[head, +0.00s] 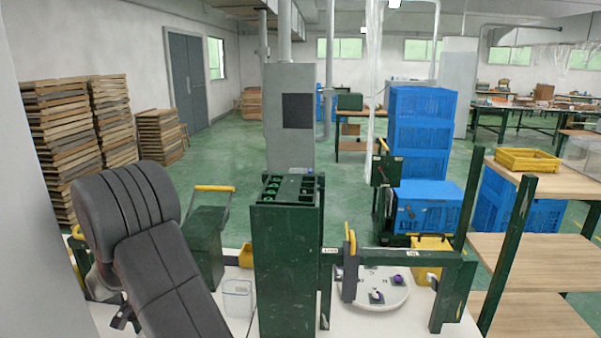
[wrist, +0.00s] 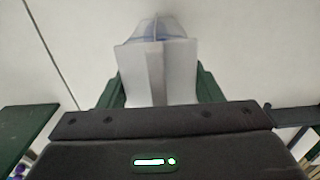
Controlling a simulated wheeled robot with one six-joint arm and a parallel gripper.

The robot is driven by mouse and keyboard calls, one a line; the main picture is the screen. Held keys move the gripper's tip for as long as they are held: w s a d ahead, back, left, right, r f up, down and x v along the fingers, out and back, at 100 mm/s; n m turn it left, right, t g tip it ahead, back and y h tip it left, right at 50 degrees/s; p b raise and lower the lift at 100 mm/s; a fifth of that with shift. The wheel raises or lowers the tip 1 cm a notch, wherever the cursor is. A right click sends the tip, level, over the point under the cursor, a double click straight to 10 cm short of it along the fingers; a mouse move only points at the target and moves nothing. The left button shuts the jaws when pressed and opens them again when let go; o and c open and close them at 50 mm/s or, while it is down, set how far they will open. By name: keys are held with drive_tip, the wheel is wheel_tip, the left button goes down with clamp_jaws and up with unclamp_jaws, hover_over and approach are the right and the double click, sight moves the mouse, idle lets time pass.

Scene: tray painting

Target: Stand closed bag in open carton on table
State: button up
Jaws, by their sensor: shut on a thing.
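In the wrist view my gripper (wrist: 157,88) is shut on a pale, whitish bag (wrist: 135,75). One green finger stands on each side of it. A vertical seam or fold runs down the bag's middle, and its far part looks translucent with a bluish tint. The bag is above a pale surface; I cannot tell whether it touches it. In the head view my dark padded arm reaches down at the lower left, and I cannot make out the gripper or bag there. I cannot identify the open carton in either view.
The white table (head: 350,325) carries a clear tub (head: 237,298), a tall green slotted fixture (head: 285,270) and a round white plate (head: 393,298) with small purple-topped parts. A yellow bin (head: 247,257) stands behind the tub. Blue crates (head: 418,120) stand farther back.

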wheel_tip(320, 180, up, 17)
wheel_tip(320, 180, down, 18)
drive_tip(key=shift+r, duration=0.1)
drive_tip(key=r, duration=0.6)
drive_tip(key=r+b, duration=0.1)
drive_tip(key=r, duration=0.6)
drive_tip(key=shift+s+r, duration=0.2)
drive_tip(key=shift+r, duration=0.1)
drive_tip(key=shift+c, duration=0.4)
drive_tip(key=shift+r, duration=0.1)
